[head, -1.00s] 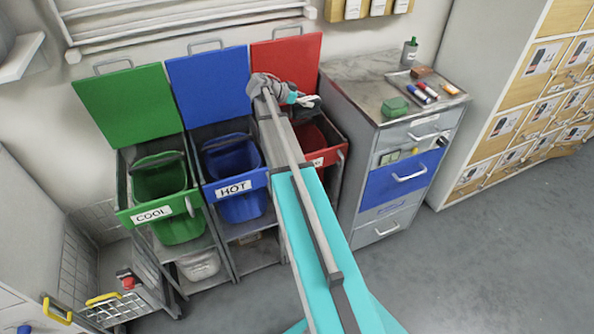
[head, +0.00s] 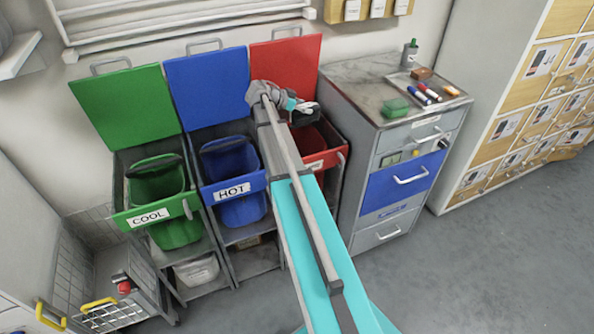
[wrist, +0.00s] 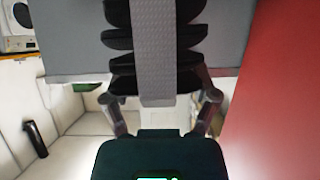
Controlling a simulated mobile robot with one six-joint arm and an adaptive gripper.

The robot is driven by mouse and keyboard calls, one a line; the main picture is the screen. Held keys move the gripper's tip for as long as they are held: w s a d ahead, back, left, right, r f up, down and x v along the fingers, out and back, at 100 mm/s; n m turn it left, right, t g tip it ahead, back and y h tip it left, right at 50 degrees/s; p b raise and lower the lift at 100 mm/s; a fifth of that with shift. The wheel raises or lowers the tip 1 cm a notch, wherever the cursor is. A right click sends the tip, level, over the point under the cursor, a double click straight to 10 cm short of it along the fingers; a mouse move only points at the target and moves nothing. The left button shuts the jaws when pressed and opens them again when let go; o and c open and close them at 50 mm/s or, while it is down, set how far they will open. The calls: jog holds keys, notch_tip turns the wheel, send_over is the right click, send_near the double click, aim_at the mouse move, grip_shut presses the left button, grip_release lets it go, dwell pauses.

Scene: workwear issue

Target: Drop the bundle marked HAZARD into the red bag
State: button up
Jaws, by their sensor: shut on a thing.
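My gripper (wrist: 160,110) is shut on a dark folded bundle (wrist: 120,42) with a grey band around it, seen close in the wrist view. No HAZARD mark can be read on the side I see. In the head view the dark bundle (head: 304,117) hangs at the end of my arm, over the back part of the red bin. The red bag (head: 326,138) is in that bin, under the raised red lid, and is partly hidden by my arm and the bundle. The bundle appears above the bag's opening; its exact height is unclear.
A blue bag (head: 236,172) marked HOT and a green bag (head: 170,190) marked COOL stand to the left, lids raised. A grey drawer cabinet (head: 350,180) with a tray of markers on top stands close on the right. Open floor lies in front.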

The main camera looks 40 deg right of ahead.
aim_at(304, 116)
jog(key=shift+f+b, duration=1.8)
jog(key=shift+f, duration=0.3)
jog(key=o, duration=1.1)
jog(key=shift+r, duration=0.1)
notch_tip(304, 116, up, 6)
jog(key=p, duration=0.6)
jog(key=shift+s+r+p, duration=0.1)
jog(key=shift+r+p, duration=0.15)
jog(key=shift+p, duration=0.15)
jog(key=s+r+p, duration=0.7)
jog(key=r+p, duration=0.3)
jog(key=s+a+r+p, duration=0.1)
jog(key=s+r+p, duration=0.5)
jog(key=r+p, duration=0.4)
jog(key=shift+s+a+r, duration=0.15)
jog(key=shift+s, duration=0.25)
jog(key=shift+a, duration=0.1)
